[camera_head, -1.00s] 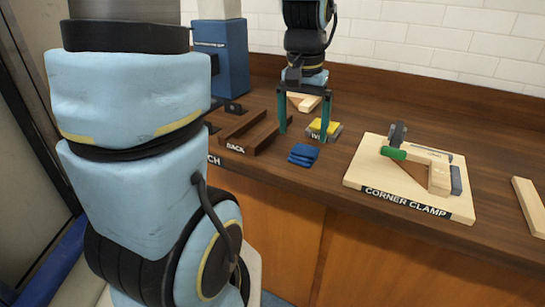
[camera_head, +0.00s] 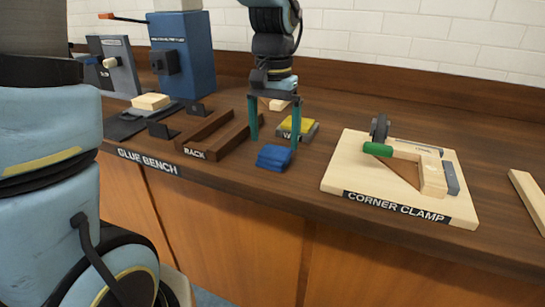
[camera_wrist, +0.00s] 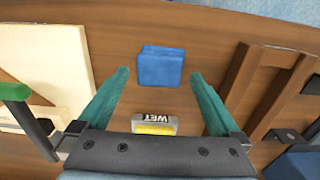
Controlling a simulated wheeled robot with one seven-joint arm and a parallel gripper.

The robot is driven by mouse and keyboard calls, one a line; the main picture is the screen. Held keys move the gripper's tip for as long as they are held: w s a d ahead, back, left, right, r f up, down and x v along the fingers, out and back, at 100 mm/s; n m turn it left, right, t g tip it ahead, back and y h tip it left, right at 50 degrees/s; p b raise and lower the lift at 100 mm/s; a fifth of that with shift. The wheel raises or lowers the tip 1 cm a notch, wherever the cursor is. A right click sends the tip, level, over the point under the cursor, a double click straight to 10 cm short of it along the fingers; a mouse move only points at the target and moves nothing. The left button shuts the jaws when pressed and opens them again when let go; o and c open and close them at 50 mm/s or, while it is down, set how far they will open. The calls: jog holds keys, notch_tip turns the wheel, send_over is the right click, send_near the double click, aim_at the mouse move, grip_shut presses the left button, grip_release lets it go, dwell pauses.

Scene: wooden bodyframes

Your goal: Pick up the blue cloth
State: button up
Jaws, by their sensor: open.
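The blue cloth (camera_head: 274,157) lies folded on the dark wooden bench near its front edge. It also shows in the wrist view (camera_wrist: 161,67), lying between the lines of my two fingers and beyond their tips. My gripper (camera_head: 275,138) points down with its two teal fingers spread wide, above and a little behind the cloth. In the wrist view, my gripper (camera_wrist: 160,75) has nothing between its fingers. The fingers look apart from the cloth.
A yellow sponge (camera_head: 297,125) on a tray marked WET sits just behind the cloth. A wooden rack (camera_head: 218,136) stands to the left. The corner clamp board (camera_head: 335,180) lies to the right. A blue machine (camera_head: 183,55) stands at the back left.

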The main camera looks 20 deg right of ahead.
aim_at(274, 151)
jog(key=f, duration=0.3)
jog(key=f+p, duration=0.1)
jog(key=f, duration=0.1)
jog(key=shift+w+d, duration=0.1)
jog(key=shift+w, duration=0.15)
jog(key=shift+c, duration=0.2)
jog(key=c, duration=1.1)
